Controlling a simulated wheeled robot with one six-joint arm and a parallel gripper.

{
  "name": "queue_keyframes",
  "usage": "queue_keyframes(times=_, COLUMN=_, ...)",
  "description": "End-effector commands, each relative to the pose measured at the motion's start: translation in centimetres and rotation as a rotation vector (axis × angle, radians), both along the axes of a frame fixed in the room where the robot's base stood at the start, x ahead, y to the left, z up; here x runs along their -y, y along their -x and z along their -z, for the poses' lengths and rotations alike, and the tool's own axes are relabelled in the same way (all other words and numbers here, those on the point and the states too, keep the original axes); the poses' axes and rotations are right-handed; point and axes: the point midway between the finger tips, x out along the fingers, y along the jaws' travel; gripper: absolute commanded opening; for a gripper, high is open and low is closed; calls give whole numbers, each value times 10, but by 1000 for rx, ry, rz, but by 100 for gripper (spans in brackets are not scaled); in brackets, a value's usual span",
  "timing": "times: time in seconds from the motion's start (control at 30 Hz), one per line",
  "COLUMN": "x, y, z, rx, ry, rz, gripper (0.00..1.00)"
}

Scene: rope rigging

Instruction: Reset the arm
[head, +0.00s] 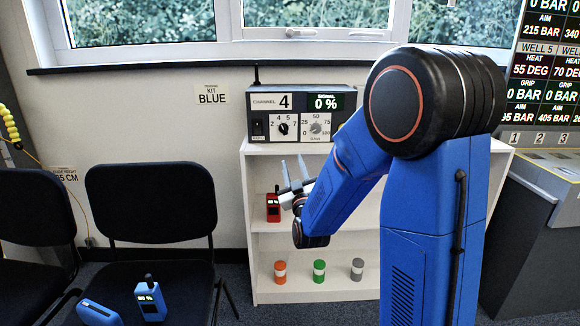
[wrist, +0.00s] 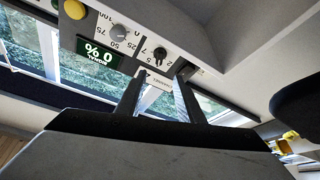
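My gripper (head: 293,166) is in front of the white shelf unit, its fingers pointing up. The two fingers stand apart with nothing visible between them, so it is open and empty. In the wrist view, my gripper (wrist: 160,72) also shows a clear gap between its fingers. My blue arm reaches down and left from its raised elbow, covering part of the shelf unit. The control box (head: 298,117) stands on top, reading channel 4 and signal 0 %. It appears upside down in the wrist view (wrist: 185,35), beyond the fingertips.
The white shelf unit (head: 338,297) holds a red radio (head: 273,208) just left of the gripper, and three small canisters below. A grey console (head: 530,230) stands right.

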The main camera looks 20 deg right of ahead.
Motion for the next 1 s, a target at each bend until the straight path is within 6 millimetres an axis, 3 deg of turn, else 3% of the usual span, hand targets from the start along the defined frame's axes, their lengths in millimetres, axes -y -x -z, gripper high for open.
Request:
queue_keyframes(times=0.27, x=-1, y=1, z=-1, rx=-23, ry=-12, rz=-9, gripper=34)
queue_keyframes(times=0.57, x=-11, y=24, z=1, rx=-269, ry=-129, rz=-86, gripper=34)
queue_keyframes(times=0.77, x=-20, y=60, z=13, rx=-474, ry=-214, rz=-127, gripper=34)
queue_keyframes(times=1.0, x=-28, y=125, z=32, rx=-723, ry=-306, rz=-142, gripper=34)
